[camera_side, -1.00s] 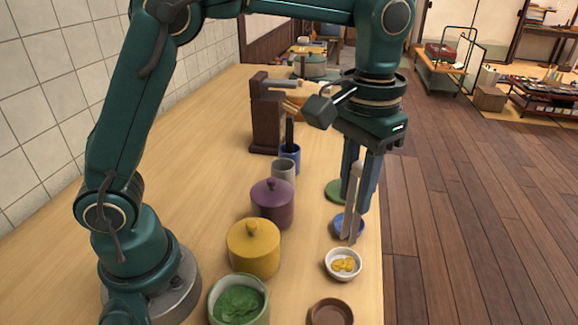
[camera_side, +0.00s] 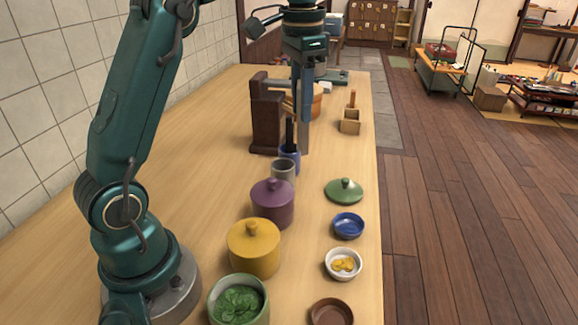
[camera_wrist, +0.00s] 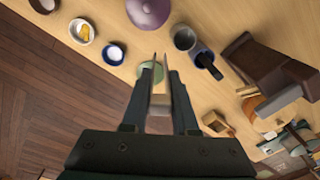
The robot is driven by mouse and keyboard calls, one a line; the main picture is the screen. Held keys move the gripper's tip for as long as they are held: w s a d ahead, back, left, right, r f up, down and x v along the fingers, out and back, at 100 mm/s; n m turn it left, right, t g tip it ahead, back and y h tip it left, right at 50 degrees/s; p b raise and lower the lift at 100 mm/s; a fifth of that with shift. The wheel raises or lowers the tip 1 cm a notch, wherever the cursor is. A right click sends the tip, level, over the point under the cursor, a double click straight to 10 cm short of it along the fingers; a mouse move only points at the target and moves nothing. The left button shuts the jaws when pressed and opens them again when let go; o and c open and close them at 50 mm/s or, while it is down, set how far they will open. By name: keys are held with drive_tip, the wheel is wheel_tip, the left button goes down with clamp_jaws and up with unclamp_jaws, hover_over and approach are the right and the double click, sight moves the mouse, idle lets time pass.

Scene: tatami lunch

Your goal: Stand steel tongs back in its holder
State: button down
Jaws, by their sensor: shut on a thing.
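The steel tongs (camera_side: 304,141) are held in my gripper (camera_side: 303,118), which is shut on them. They hang point down, above the counter. In the side view their lower end appears just right of a blue cup (camera_side: 290,163) with a black-handled tool in it. A grey cup (camera_side: 283,171) stands in front of the blue one. In the wrist view the tongs (camera_wrist: 160,86) show between my fingers (camera_wrist: 160,95), the grey cup (camera_wrist: 184,39) looks empty, and the blue cup (camera_wrist: 202,57) is beside it. I cannot tell for sure which cup is the holder.
A dark brown wooden stand (camera_side: 266,125) is behind the cups. A purple lidded pot (camera_side: 272,203) and a yellow one (camera_side: 253,248) stand in front. A green lid (camera_side: 345,190), blue bowl (camera_side: 348,225) and white bowl (camera_side: 343,264) lie at right. The counter's left side is clear.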

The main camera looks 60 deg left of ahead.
drive_tip(key=s+a+n, duration=0.1)
drive_tip(key=a+n, duration=0.1)
drive_tip(key=a, duration=0.4)
wheel_tip(320, 180, down, 10)
drive_tip(key=shift+d+f, duration=0.15)
drive_tip(key=shift+f, duration=0.1)
idle(0.6)
drive_tip(key=shift+f, duration=0.1)
idle(0.4)
drive_tip(key=shift+f, duration=0.35)
drive_tip(key=c, duration=0.6)
unclamp_jaws()
